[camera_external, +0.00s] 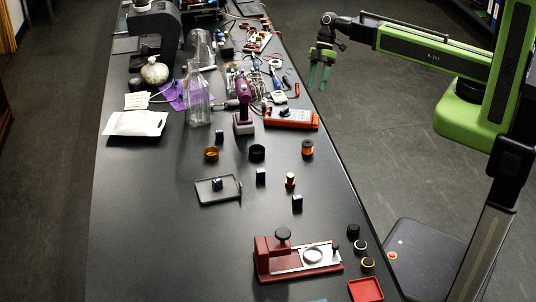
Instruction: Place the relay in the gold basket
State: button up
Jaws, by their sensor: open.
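A small round gold basket (211,154) stands on the dark bench, left of a black round cup (257,153). Several small dark blue blocks look like relays. One block (217,184) lies on a grey tray (204,199). Other blocks stand on the bench: one behind the basket (219,135), one below the black cup (261,177), and one further right (297,203). I cannot tell which is the task's relay. My gripper (318,84) is open and empty, fingers pointing down, at the bench's right edge, well away from the blocks and basket.
A red and silver device (298,258) sits at the front, with a red tray (366,290) at its right. A copper spool (307,149) and an orange meter (291,118) are near the right edge. Glassware and tools crowd the back. The front left bench is clear.

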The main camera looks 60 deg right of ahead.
jog(key=w+a+f+n+g+y+b, duration=0.1)
jog(key=w+a+n+y+b, duration=0.3)
jog(key=a, duration=0.4)
jog(key=w+a+f+n+g+y+b, duration=0.1)
jog(key=w+a+f+n+b, duration=0.1)
jog(key=a+n+b, duration=0.5)
jog(key=m+g+y+b, duration=0.1)
jog(key=g+b, duration=0.1)
jog(key=b, duration=0.2)
send_near(261, 169)
jog(key=b, duration=0.2)
jog(key=s+a+f+b, duration=0.1)
jog(key=b, duration=0.1)
jog(key=shift+s+a+b, duration=0.25)
jog(key=shift+a+b, duration=0.05)
jog(key=shift+s+a, duration=0.15)
jog(key=shift+a, duration=0.25)
jog(key=x, duration=0.1)
jog(key=b+x, duration=0.1)
jog(key=x, duration=0.1)
jog(key=b+x, duration=0.1)
jog(key=shift+w+a+f, duration=0.25)
jog(key=shift+a+f, duration=0.1)
jog(key=shift+f, duration=0.05)
jog(key=shift+s+a, duration=0.1)
jog(key=shift+a, duration=0.15)
jog(key=shift+r, duration=0.1)
jog(key=shift+m, duration=0.3)
grip_shut()
